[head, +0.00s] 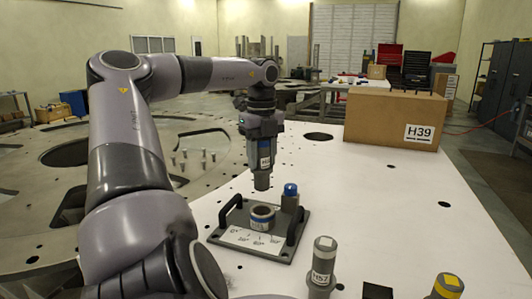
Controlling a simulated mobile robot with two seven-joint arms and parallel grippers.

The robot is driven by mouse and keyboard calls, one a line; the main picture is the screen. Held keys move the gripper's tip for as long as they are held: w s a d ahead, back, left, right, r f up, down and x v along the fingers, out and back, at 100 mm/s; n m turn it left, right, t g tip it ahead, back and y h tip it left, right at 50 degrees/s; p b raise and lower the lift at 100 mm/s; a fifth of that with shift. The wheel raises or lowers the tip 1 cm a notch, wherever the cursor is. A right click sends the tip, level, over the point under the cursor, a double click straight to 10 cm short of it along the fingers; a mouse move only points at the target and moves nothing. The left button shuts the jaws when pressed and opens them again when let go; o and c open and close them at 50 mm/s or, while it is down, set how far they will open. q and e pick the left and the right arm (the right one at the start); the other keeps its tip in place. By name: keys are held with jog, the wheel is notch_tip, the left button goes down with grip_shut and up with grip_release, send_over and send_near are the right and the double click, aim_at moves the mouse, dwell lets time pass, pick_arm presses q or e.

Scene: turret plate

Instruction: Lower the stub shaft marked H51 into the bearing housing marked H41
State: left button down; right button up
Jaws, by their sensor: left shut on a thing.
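My left gripper (264,146) points down and is shut on a grey stub shaft (262,181) with a white label too small to read. The shaft hangs upright above the plate and apart from it. The bearing housing (262,219) is a short round cup with a blue band and a dark open bore. It stands on a dark base plate (285,249) with two black handles, almost straight below the shaft. Its small label cannot be read clearly. My right gripper is not in view.
A blue-topped grey post (290,198) stands at the plate's back right, close to the housing. A grey cylinder (322,270) and a yellow-topped one (447,288) stand at the front. A cardboard box marked H39 (380,115) stands behind. The white table (400,200) is clear at right.

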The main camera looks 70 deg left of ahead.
pick_arm(q)
jog(key=shift+f, duration=0.1)
jog(key=shift+f+b, duration=4.05)
jog(key=shift+f, duration=0.75)
jog(key=shift+f+b, duration=0.4)
jog(key=shift+f, duration=0.15)
jog(key=c, duration=0.7)
grip_release()
jog(key=shift+o, duration=0.8)
jog(key=shift+f, duration=0.1)
